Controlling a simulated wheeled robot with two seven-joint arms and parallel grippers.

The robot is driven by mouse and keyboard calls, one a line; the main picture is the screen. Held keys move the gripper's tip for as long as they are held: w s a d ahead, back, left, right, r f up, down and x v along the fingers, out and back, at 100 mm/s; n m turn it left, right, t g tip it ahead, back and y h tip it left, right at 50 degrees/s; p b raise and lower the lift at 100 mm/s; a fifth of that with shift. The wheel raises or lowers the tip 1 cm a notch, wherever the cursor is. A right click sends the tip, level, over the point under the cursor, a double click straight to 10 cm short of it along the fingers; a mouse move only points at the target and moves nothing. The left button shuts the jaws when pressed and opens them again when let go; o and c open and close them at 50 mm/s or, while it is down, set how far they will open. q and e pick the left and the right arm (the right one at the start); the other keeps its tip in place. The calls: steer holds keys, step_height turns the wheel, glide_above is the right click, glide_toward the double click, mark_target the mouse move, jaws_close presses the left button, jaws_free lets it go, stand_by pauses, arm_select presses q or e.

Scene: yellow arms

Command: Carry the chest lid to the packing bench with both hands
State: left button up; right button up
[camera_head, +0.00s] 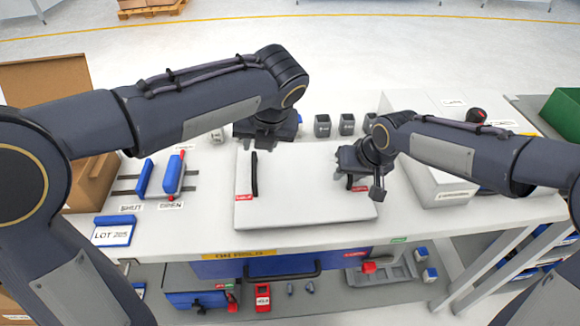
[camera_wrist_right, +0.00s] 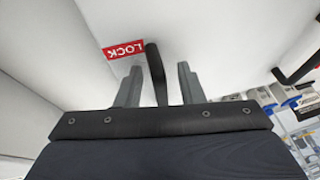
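The chest lid (camera_head: 305,205) is a flat white panel lying on the white bench, with a black bar handle near each side. The left handle (camera_head: 254,174) is free. My right gripper (camera_head: 362,185) is at the right handle; in the right wrist view its two grey fingers (camera_wrist_right: 158,85) stand open on either side of the black handle (camera_wrist_right: 155,68), with gaps showing. A red LOCK label (camera_wrist_right: 124,49) is beside that handle.
A grey-white box (camera_head: 440,185) stands right of the lid. Several dark cups (camera_head: 347,124) stand behind it. Blue sliders (camera_head: 173,174) and a blue LOT holder (camera_head: 114,231) are left. A cardboard box (camera_head: 92,180) is at far left. A blue drawer (camera_head: 225,268) is below.

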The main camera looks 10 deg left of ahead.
arm_select(q)
steer(key=shift+r, duration=0.1)
arm_select(e)
steer(key=v, duration=1.2)
steer(key=shift+d, duration=0.1)
